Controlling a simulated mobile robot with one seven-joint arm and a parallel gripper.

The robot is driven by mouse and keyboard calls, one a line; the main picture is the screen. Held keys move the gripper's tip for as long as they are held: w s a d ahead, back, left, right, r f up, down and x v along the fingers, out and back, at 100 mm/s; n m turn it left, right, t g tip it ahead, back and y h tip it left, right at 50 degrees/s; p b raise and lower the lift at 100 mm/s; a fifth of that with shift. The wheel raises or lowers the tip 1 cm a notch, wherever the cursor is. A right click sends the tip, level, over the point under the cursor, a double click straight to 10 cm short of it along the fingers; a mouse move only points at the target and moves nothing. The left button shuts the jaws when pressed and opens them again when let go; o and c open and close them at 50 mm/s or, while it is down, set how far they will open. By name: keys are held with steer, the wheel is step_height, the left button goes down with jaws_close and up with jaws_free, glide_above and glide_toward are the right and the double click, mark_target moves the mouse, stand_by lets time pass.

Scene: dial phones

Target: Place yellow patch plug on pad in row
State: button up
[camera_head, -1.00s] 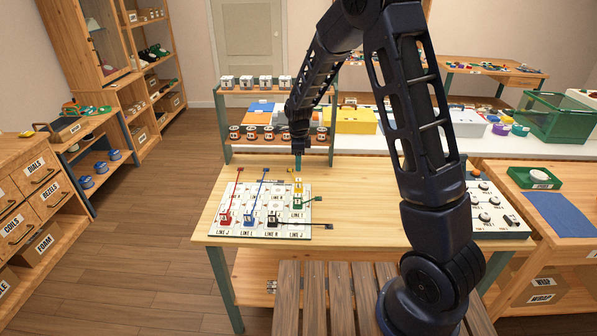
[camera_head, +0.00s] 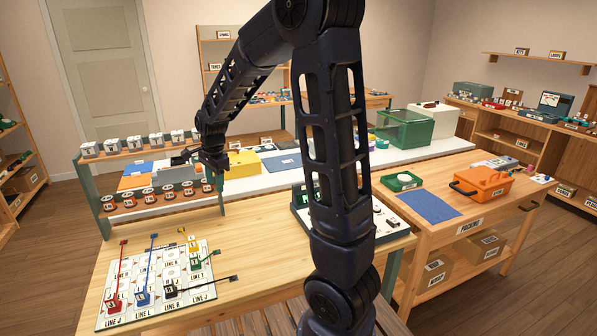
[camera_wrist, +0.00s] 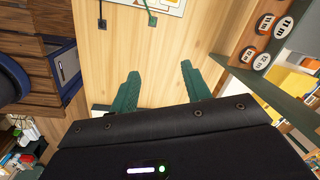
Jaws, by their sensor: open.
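The yellow patch plug (camera_head: 194,244) stands on the far right part of the white board (camera_head: 112,322), behind the green plug (camera_head: 196,262). The exact pad under it is too small to make out. Red (camera_head: 114,301), blue (camera_head: 142,298) and black (camera_head: 171,290) plugs stand along the board's front, each with a cord. My gripper (camera_wrist: 158,82) is open and empty, its green fingers spread over bare wood in the wrist view.
A rack of spools (camera_head: 148,194) and labelled boxes (camera_head: 129,143) stands behind the board, close to my gripper. A grey panel (camera_head: 385,222) sits at the table's right end.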

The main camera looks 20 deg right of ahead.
steer(key=s+d+r+n+t, duration=0.1)
steer(key=s+d+r+n, duration=0.3)
steer(key=s+d, duration=0.2)
steer(key=s+d+r+n+t, duration=0.1)
steer(key=s+d+r+n, duration=0.2)
steer(key=s+d, duration=0.4)
steer(key=s+d+r+n+t+h, duration=0.1)
steer(key=s+d+r+n, duration=0.3)
steer(key=s, duration=0.8)
steer(key=d+n, duration=0.2)
steer(key=d, duration=0.1)
steer(key=shift+s+r+t, duration=0.2)
steer(key=shift+r+t, duration=0.1)
steer(key=shift+r, duration=0.05)
